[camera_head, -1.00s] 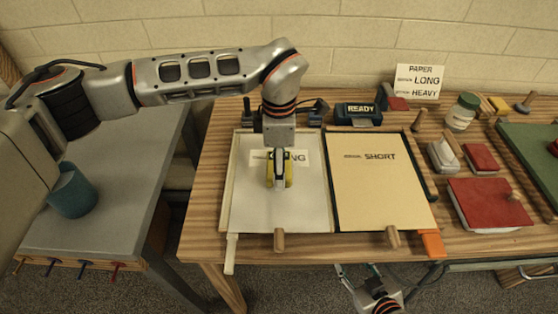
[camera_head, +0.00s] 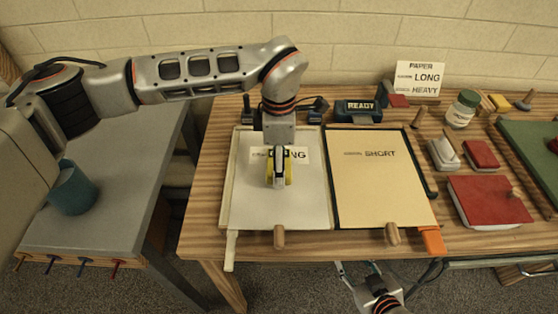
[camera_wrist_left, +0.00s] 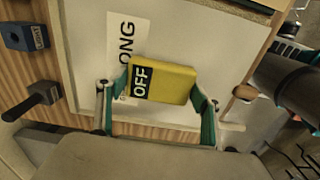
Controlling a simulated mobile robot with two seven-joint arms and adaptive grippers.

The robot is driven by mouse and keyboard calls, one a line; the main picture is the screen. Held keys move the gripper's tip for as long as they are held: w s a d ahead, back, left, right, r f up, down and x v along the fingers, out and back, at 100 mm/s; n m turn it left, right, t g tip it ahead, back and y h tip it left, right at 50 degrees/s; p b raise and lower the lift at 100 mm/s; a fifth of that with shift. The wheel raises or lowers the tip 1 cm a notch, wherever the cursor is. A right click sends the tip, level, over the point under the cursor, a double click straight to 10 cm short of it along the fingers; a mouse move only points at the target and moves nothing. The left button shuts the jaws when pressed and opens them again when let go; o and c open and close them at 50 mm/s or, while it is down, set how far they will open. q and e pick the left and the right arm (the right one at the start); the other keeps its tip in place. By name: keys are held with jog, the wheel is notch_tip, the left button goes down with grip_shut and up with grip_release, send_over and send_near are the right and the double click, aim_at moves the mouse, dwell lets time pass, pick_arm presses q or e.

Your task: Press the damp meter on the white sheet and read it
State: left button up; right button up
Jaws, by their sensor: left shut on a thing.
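My left gripper (camera_head: 279,184) is shut on the yellow damp meter (camera_wrist_left: 170,80), over the white sheet (camera_head: 255,205) in the left tray. In the left wrist view the meter's dark label reads OFF, and the teal fingers hold it from both sides. I cannot tell whether the meter touches the sheet. In the head view the gripper hides most of the meter and part of the sheet's LONG label (camera_wrist_left: 127,35). My right gripper (camera_head: 358,268) is low, in front of the table edge, with its fingers apart and empty.
A tan tray marked SHORT (camera_head: 375,195) lies right of the white sheet. A dark READY box (camera_head: 358,113) stands behind. A teal cup (camera_head: 72,192) stands on the grey side table.

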pick_arm(q)
jog(key=shift+f, duration=0.4)
dwell(0.4)
jog(key=shift+f+b, duration=0.15)
jog(key=shift+b, duration=0.25)
dwell(0.7)
jog(key=shift+r+p, duration=1.8)
jog(key=shift+r, duration=1.85)
